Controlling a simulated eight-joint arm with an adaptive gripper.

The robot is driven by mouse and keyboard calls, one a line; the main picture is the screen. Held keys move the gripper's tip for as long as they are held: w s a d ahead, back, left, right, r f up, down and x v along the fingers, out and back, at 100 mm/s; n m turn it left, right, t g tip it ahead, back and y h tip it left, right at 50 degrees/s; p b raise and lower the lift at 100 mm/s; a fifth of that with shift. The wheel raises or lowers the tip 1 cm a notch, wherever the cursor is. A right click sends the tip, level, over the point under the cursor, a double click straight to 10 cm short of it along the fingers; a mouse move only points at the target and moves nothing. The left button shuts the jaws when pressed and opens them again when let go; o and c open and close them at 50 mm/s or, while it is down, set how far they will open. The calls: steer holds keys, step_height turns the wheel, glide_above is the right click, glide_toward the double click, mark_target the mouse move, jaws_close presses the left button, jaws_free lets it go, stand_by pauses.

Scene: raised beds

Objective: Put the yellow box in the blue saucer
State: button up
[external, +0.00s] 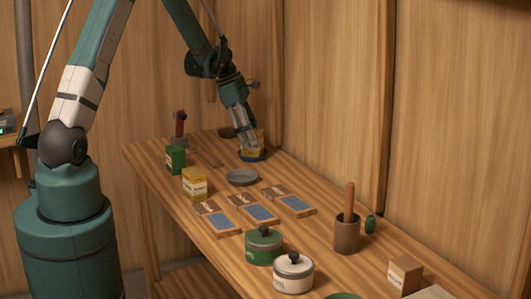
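Another yellow box (194,182), with a pale label band, stands upright on the table nearer the camera, apart from my gripper.
A grey dish (242,177) lies near the saucer. A green box (175,157) stands at the left edge. Several blue-and-brown flat packs (255,210), a green pot (264,246), a white pot (293,273) and a brown mortar (346,234) stand nearer. A wooden wall lies behind.

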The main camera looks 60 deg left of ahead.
steer(key=shift+r, duration=0.1)
stand_by(0.3)
steer(key=shift+r+p, duration=0.55)
steer(key=shift+p, duration=0.15)
steer(key=v, duration=1.2)
steer(key=shift+d, duration=0.1)
steer(key=s+d+r+m+y, duration=0.1)
steer(key=s+d+r+m, duration=0.3)
steer(key=d, duration=0.3)
steer(key=s+d+r+m, duration=0.2)
steer(key=d+r+m, duration=0.2)
steer(key=d+r, duration=0.3)
steer(key=s+d+r+m+y, duration=0.1)
steer(key=s+d+r+m, duration=0.25)
steer(key=d, duration=0.45)
steer(key=s+d+r+m+t+y, duration=0.1)
steer(key=s+d+m+t, duration=0.3)
steer(key=s+d+m, duration=1.1)
steer(key=s+d, duration=0.2)
steer(key=s, duration=0.2)
steer(key=shift+r, duration=0.35)
